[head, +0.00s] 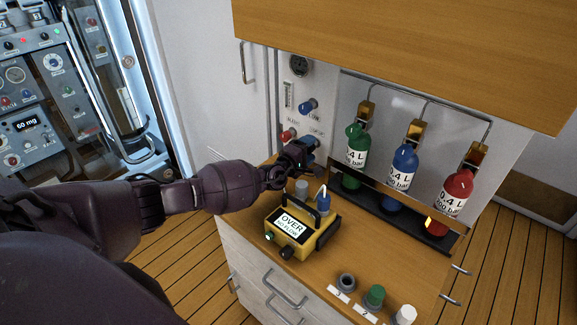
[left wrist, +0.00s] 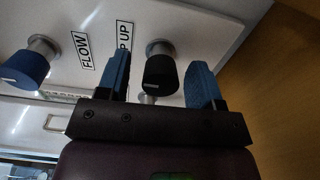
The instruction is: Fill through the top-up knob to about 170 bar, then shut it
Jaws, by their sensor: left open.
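My left gripper (head: 306,149) is open at the front of the white fill panel (head: 318,88). In the left wrist view its two blue fingers (left wrist: 161,66) stand on either side of a black knob (left wrist: 160,77), whose label reads "P UP" with the rest hidden. I cannot tell whether they touch it. In the head view the gripper covers this knob. A blue knob (head: 308,106), also in the left wrist view (left wrist: 25,68) beside the label "FLOW", sits above. A red knob (head: 288,134) is at lower left. The round dark gauge (head: 300,65) is too small to read. My right gripper is out of view.
A yellow box (head: 299,236) reads "OVER NO FLOW" on the wooden counter. Green (head: 357,146), blue (head: 403,166) and red (head: 455,196) bottles stand in a rack at the right. A wooden cupboard (head: 420,40) overhangs the panel.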

